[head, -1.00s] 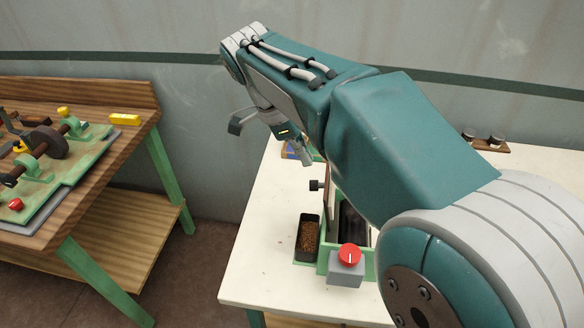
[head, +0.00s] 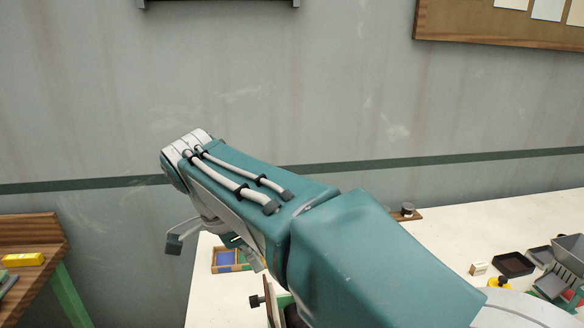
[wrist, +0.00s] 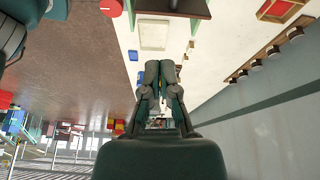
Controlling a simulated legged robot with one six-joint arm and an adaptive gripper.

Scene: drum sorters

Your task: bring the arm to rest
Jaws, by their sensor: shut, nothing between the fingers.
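My gripper shows in the wrist view (wrist: 160,72) with its two grey fingers together, nothing between them. In the head view my teal arm reaches up and left from the lower right. There the gripper (head: 252,260) is mostly hidden behind the forearm, with a small part showing below it. It hangs beside a shallow wooden box with blue inside (head: 226,258), near the left end of the white table (head: 520,215). I cannot tell the gap in height between them.
A wooden bench (head: 35,230) with a yellow block (head: 22,260) stands at the left, apart from the table. A dark tray (head: 511,264) and a grey hopper (head: 570,250) are on the table's right. The wall is behind.

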